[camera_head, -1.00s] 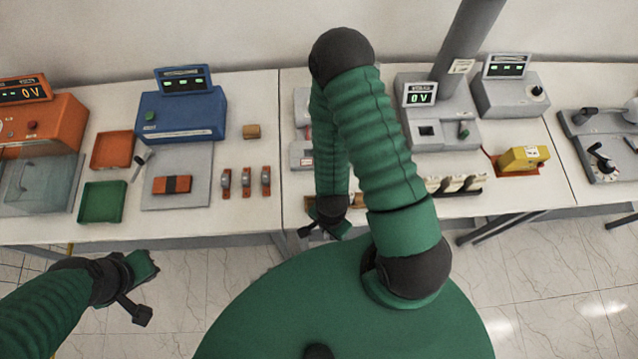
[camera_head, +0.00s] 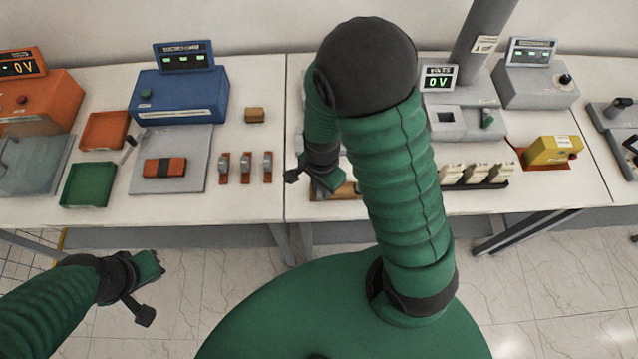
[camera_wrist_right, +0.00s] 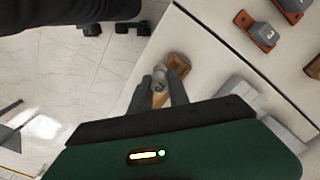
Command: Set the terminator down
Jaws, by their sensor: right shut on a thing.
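In the right wrist view my right gripper (camera_wrist_right: 160,92) is shut on a small pale grey and tan cylindrical piece, the terminator (camera_wrist_right: 160,84). Behind its tip is a brown wooden block (camera_wrist_right: 178,65) at the table edge; I cannot tell whether they touch. In the head view my right gripper (camera_head: 332,182) is over the front part of the middle table, beside the wooden piece (camera_head: 348,189), and the terminator is hidden. My left gripper (camera_head: 150,268) is low at the left, in front of the tables; its fingers are too unclear to read.
Three clamps (camera_head: 245,168) stand left of my right gripper. A rack of pale pieces (camera_head: 475,174) and a yellow device (camera_head: 553,150) are to the right. Grey meters stand behind. Left are a blue unit (camera_head: 180,100), a green tray (camera_head: 88,185) and an orange tray (camera_head: 103,130). Bare table lies near the front edge.

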